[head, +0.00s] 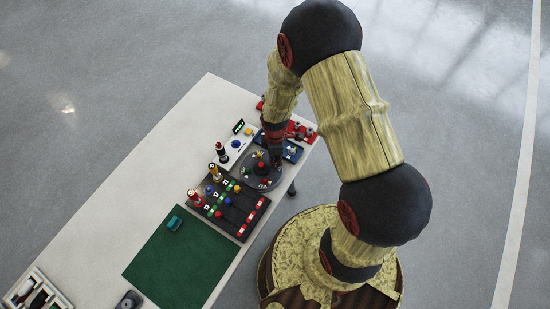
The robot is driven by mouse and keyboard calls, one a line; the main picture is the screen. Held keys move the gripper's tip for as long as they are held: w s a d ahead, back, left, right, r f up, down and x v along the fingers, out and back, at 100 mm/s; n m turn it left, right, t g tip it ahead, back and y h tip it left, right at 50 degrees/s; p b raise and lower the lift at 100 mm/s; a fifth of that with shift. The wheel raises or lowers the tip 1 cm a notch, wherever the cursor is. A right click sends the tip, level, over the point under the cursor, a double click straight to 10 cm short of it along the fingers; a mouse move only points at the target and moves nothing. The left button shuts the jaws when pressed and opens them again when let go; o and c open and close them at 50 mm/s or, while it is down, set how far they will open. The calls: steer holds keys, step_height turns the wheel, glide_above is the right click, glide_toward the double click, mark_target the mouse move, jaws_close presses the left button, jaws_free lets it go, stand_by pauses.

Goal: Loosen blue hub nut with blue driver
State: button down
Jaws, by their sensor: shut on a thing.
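My gripper (275,150) points down over the far right part of a round dark grey hub (248,184) on the table. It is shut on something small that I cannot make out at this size. The hub has a red piece near its middle and small coloured pieces around it; a blue nut cannot be picked out, and the gripper hides part of the hub. A black rack (241,228) beside the hub holds coloured pieces. Upright handles stand at its left side, among them a blue-topped one (209,190), a red one (194,198) and a yellow one (214,171).
The white table (150,180) carries a green mat (180,262) with a teal block (174,223). A blue tray (291,154) and red parts (300,132) lie beyond the hub. A white-edged tray (37,290) is at lower left. The table's left part is clear.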

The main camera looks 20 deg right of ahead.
steer(key=shift+m, duration=0.4)
steer(key=shift+r, duration=0.2)
steer(key=shift+r+p, duration=0.4)
steer(key=shift+r+p, duration=0.7)
steer(key=shift+r, duration=0.25)
steer(key=shift+r+p, duration=1.35)
steer(key=shift+r, duration=0.65)
steer(key=shift+a, duration=0.1)
